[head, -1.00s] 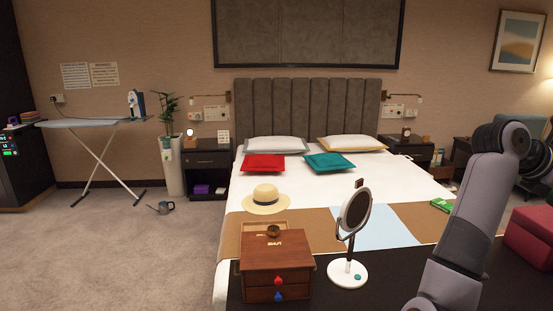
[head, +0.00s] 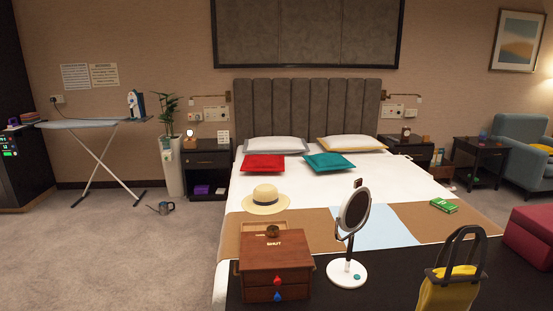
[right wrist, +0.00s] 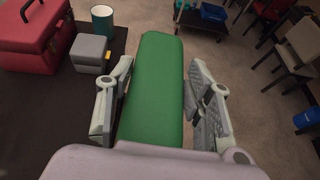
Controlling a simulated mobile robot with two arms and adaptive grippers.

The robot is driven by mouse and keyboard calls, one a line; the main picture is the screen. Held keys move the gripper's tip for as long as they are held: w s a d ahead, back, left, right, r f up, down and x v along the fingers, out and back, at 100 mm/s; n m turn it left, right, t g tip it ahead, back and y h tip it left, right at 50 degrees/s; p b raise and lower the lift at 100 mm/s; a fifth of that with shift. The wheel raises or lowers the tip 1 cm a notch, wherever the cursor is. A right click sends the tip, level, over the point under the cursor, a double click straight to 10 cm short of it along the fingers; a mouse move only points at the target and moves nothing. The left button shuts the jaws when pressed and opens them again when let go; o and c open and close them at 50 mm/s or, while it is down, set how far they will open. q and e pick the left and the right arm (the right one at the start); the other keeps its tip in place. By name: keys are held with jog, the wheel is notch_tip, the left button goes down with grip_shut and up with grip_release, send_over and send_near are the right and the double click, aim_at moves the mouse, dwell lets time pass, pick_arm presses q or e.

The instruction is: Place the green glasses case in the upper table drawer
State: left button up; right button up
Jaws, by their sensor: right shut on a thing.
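The green glasses case (right wrist: 152,90) fills the middle of the right wrist view, long and upright between the two fingers. My right gripper (right wrist: 157,100) is shut on it, above a carpeted floor and beside a dark surface. The right gripper is outside the head view, and my left gripper shows in no frame. In the head view a wooden chest (head: 276,265) with two stacked drawers stands on the dark bench at the bed's foot.
A round mirror (head: 354,210) stands right of the chest, and a yellow bag (head: 450,290) stands farther right. A straw hat (head: 265,200) and a small green item (head: 443,205) lie on the bed. In the wrist view a red case (right wrist: 35,25), grey box (right wrist: 88,52) and teal cup (right wrist: 102,18) stand left.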

jog(key=f, duration=0.2)
jog(key=s+d+f, duration=0.1)
jog(key=f, duration=0.1)
jog(key=shift+d+f, duration=0.1)
jog(key=w+a+f+n+t+y, duration=0.1)
jog(key=w+a+f+n+t, duration=0.15)
jog(key=a+f, duration=0.45)
jog(key=w+a+f+n+t+y, duration=0.1)
jog(key=a+f+n+t, duration=0.25)
jog(key=a, duration=0.75)
jog(key=w+a+f+n+t+y, duration=0.1)
jog(key=w+a+f+n+t, duration=0.1)
jog(key=a+f, duration=0.5)
jog(key=s+a+r+n+t+y, duration=0.1)
jog(key=s+a, duration=0.1)
jog(key=a, duration=0.7)
jog(key=s+a+r+n+t+y, duration=0.1)
jog(key=s+a+r+n, duration=0.1)
jog(key=a, duration=0.7)
jog(key=s+a+r+n+t+y+p, duration=0.1)
jog(key=s+a+r+t, duration=0.1)
jog(key=a, duration=0.7)
jog(key=shift+s+a+r+y, duration=0.25)
jog(key=shift+s+a+y, duration=0.15)
jog(key=shift+s, duration=0.2)
